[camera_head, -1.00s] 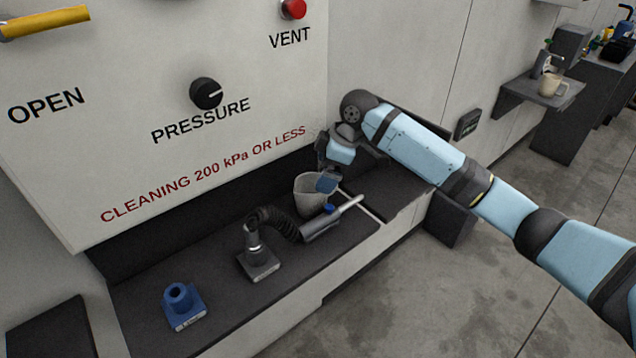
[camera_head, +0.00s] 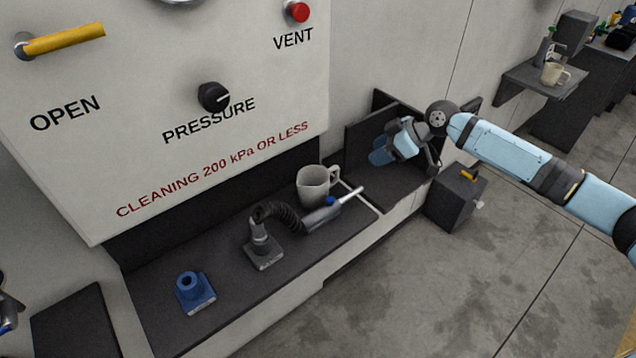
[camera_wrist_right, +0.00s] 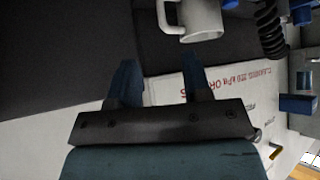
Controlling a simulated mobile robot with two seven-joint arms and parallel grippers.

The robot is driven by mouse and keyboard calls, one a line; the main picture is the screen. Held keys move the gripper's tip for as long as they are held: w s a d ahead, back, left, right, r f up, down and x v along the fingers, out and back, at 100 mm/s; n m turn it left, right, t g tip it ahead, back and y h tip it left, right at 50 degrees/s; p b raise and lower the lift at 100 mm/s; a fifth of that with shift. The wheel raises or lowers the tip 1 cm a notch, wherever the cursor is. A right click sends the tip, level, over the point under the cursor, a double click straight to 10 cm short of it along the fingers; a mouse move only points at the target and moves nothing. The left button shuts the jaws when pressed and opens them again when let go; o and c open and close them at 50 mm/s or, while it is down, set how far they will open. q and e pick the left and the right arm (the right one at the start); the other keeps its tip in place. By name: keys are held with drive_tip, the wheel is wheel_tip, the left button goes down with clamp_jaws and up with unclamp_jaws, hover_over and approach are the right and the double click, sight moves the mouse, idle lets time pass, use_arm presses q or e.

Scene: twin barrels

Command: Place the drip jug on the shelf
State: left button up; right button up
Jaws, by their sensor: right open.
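The drip jug appears to be the pale grey jug with a handle (camera_head: 312,187), standing upright on the dark ledge below the control panel. It also shows at the top of the right wrist view (camera_wrist_right: 203,18). My right gripper (camera_head: 380,157) is open and empty, beyond the jug to its right and apart from it. Its two blue fingers (camera_wrist_right: 160,78) have nothing between them in the right wrist view. A dark part at the left edge (camera_head: 7,308) may be my left gripper; it is mostly cut off. A wall shelf (camera_head: 533,78) at upper right bears a cream mug (camera_head: 553,73).
A black hose with a grey nozzle (camera_head: 320,217) lies close beside the jug, on a stand (camera_head: 264,255). A blue fitting (camera_head: 194,292) sits further left on the ledge (camera_head: 225,318). A dark box (camera_head: 455,197) stands below my right arm.

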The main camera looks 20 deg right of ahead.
drive_tip(key=p+x, duration=0.1)
drive_tip(key=x, duration=1.1)
drive_tip(key=shift+a+f, duration=0.2)
drive_tip(key=shift+a, duration=0.05)
drive_tip(key=shift+c, duration=0.4)
clamp_jaws()
